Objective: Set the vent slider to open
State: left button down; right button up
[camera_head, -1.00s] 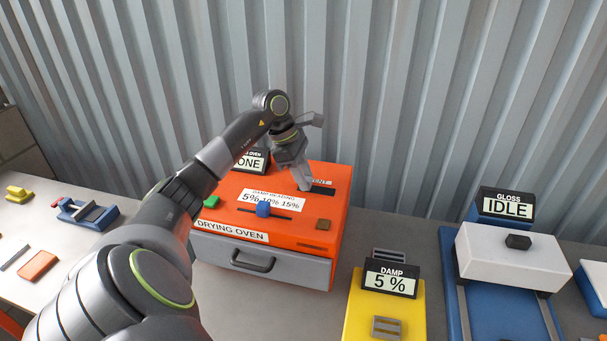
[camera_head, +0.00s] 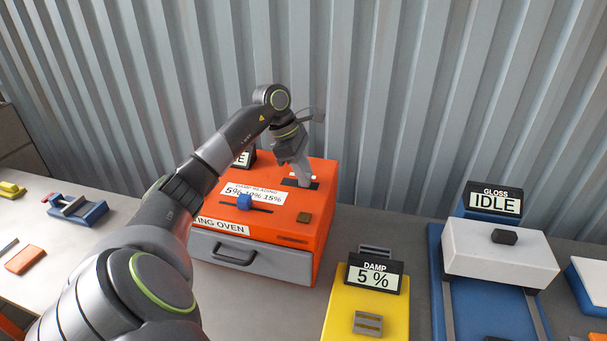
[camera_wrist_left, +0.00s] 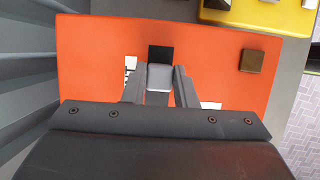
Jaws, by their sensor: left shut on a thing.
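The orange drying oven (camera_head: 310,228) stands on the bench against the corrugated wall. My left gripper (camera_head: 304,182) reaches down onto its top at the back right. In the left wrist view, my left gripper (camera_wrist_left: 159,80) has its two fingers on either side of a grey slider knob (camera_wrist_left: 160,77), shut on it. The knob sits at a dark slot (camera_wrist_left: 160,53) in the orange top. White labels beside the slot are partly hidden by the fingers, so their words cannot be read. My right gripper is not in view.
The yellow damp meter (camera_head: 340,302) reads 5 %. The gloss display (camera_head: 494,201) reads IDLE. A grey drawer (camera_head: 280,264) fronts the oven.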

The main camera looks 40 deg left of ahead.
pick_arm(q)
jog(key=c, duration=1.3)
grip_release()
jog(key=shift+r, duration=0.1)
jog(key=shift+o, duration=0.7)
jog(key=shift+w+d, duration=0.1)
jog(key=shift+d, duration=0.05)
jog(key=shift+a, duration=0.2)
jog(key=shift+a+r, duration=0.15)
jog(key=shift+r, duration=0.05)
jog(key=p+v, duration=0.2)
jog(key=v, duration=1.4)
jog(key=shift+r, duration=0.4)
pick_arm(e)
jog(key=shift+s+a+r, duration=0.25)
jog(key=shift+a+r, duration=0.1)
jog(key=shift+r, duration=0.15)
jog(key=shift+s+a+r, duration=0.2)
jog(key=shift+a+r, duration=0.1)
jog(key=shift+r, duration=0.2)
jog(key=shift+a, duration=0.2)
